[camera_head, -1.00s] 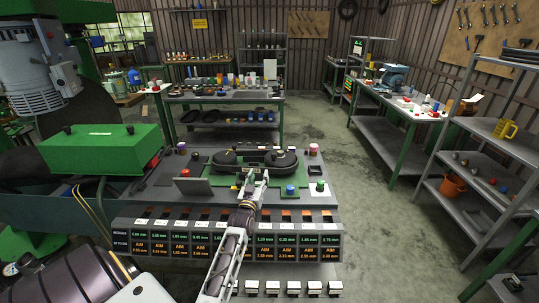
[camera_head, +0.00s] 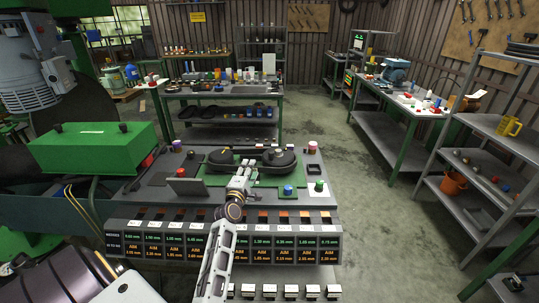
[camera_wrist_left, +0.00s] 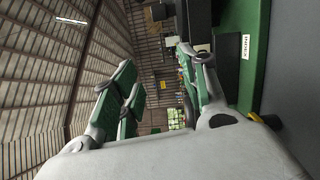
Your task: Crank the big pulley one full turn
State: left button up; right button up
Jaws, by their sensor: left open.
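Two black round pulleys sit at the back of the green mat (camera_head: 212,181) on the bench, a left one (camera_head: 221,158) and a right one (camera_head: 281,158). The right one looks the bigger, but I cannot tell for sure. My right gripper is not in view.
A row of gauge displays (camera_head: 185,245) lines the bench front. A dark upright plate (camera_head: 187,187) stands left of the mat. A blue-capped item (camera_head: 288,190) and a green-capped item (camera_head: 319,185) stand to the right. A green machine cover (camera_head: 92,147) is at left.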

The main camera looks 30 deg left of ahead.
pick_arm(q)
jog(key=shift+w+d+n+h, duration=0.15)
jog(key=shift+d+n+h, duration=0.4)
jog(key=shift+n, duration=1.9)
jog(key=shift+w+d+n+h, duration=0.2)
jog(key=shift+d+n+h, duration=0.3)
jog(key=shift+n, duration=2)
jog(key=shift+w+d+n+h, duration=0.15)
jog(key=shift+d+n+h, duration=0.4)
jog(key=shift+n, duration=1.9)
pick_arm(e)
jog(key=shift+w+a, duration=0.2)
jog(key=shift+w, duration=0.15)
pick_arm(q)
jog(key=shift+w, duration=0.2)
